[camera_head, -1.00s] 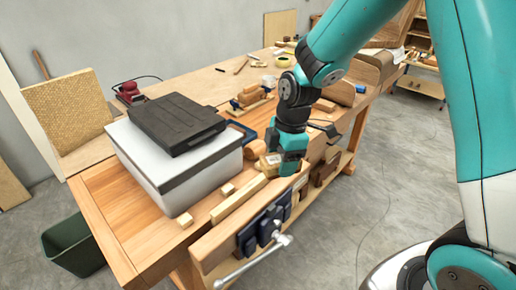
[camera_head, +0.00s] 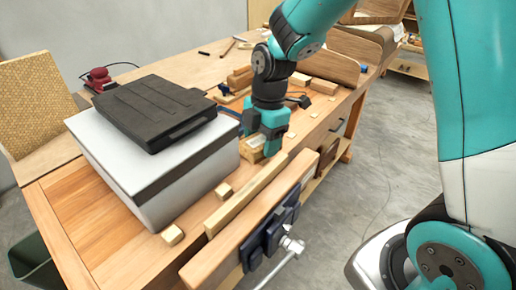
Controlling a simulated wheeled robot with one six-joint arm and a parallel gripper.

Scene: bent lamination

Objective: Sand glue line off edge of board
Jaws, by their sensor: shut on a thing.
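My gripper (camera_head: 264,147) is teal with a dark wrist and points down over the bench's front part. It is shut on a small tan block (camera_head: 250,153), which shows beside the fingers; the fingers hide much of it. I cannot tell whether the block touches the surface below. A long pale wooden board (camera_head: 246,196) runs along the bench's front edge, in front of and left of my gripper. It lies beside the wooden jaw (camera_head: 225,258) of the front vise. A glue line on it is too small to make out.
A white box (camera_head: 160,190) with a black case (camera_head: 155,112) on top stands left of my gripper. Small wood blocks (camera_head: 172,235) lie by the board. The blue vise body (camera_head: 268,240) and its handle stick out in front. Curved wooden pieces (camera_head: 332,67) stand behind right.

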